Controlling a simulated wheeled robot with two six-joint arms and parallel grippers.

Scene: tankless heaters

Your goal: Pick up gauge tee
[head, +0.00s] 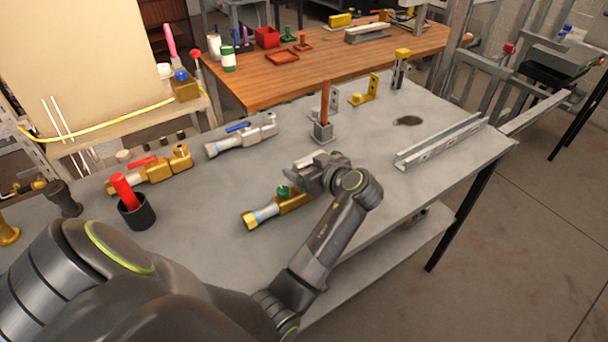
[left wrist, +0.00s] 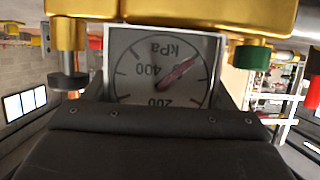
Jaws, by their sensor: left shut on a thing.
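My left gripper (head: 312,178) is low over the grey workbench (head: 385,150), shut on the gauge tee. In the left wrist view the gauge face (left wrist: 160,68) shows upside down with "kPa" and a red needle, close against the dark gripper (left wrist: 155,115). The tee's brass body (left wrist: 190,15) runs across the top of that view, with a green part at its right. In the head view the brass body (head: 292,204) shows beside the gripper, with a green knob and a blue-banded end; the gripper hides the rest. Whether the tee touches the bench cannot be told.
A blue-handled valve (head: 240,138), a red-handled brass valve (head: 155,170) and a black cup (head: 137,211) with a red-handled tool stand left. A post block (head: 323,130), a yellow bracket (head: 365,92) and a metal channel (head: 440,142) lie behind and right.

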